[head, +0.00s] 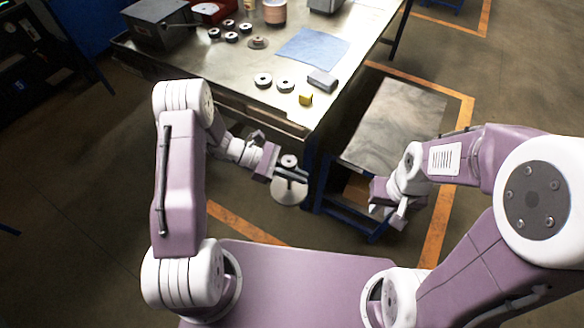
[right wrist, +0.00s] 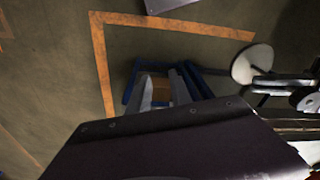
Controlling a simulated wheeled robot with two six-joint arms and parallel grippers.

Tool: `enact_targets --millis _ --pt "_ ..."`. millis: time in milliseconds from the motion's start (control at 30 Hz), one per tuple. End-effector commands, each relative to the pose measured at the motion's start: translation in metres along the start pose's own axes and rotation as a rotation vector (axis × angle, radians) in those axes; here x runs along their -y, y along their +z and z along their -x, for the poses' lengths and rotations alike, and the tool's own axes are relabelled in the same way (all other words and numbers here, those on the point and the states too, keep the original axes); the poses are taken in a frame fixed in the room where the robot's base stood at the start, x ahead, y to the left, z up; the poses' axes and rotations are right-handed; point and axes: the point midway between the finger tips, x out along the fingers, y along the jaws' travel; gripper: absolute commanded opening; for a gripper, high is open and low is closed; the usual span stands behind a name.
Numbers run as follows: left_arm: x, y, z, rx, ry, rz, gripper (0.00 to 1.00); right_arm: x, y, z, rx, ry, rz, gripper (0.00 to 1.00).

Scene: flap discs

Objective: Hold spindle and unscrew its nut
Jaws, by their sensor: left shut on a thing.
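My left gripper (head: 291,174) is shut on the spindle, in front of the bench. A small round pale piece with a dark centre, seemingly the nut end (head: 289,160), shows just above the fingers. A wide pale disc (head: 290,191) of the spindle shows below them. In the right wrist view this disc (right wrist: 252,64) is at the right, beside the left fingers (right wrist: 285,84); the spindle's other end is partly cut off. My right gripper (head: 388,211) is to the right of the spindle, apart from it and empty. Its two fingers (right wrist: 165,92) are spread.
A metal bench (head: 225,67) holds several small discs (head: 263,79), a blue cloth (head: 312,48), a grey block (head: 322,81) and a yellow block (head: 306,99). A lower blue-framed shelf unit (head: 390,120) stands at the right, close behind my right gripper.

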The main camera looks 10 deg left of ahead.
Motion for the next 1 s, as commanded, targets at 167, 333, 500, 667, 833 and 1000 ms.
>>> enact_targets --millis 167,333,500,667,833,1000 --pt "-0.001 0.003 0.001 0.006 0.003 -0.003 0.0 -0.001 0.013 0.002 0.059 0.014 -0.346 0.58" --pt "-0.001 0.003 0.002 0.006 0.004 -0.003 0.0 0.002 -0.01 0.023 0.079 0.043 -0.916 0.58" --pt "-0.001 0.004 0.002 0.007 0.004 -0.003 0.0 0.019 -0.052 0.048 0.078 0.076 -1.444 0.58" --pt "-0.001 0.004 0.002 0.007 0.004 -0.003 0.0 0.06 -0.096 0.074 0.066 0.109 -1.876 0.58" --pt "-0.001 0.004 0.002 0.007 0.004 -0.003 0.0 0.147 -0.133 0.097 0.045 0.116 -2.14 0.58" --pt "-0.001 0.004 0.002 0.007 0.004 -0.003 0.0 0.223 -0.134 0.092 0.051 0.078 -2.003 0.58"
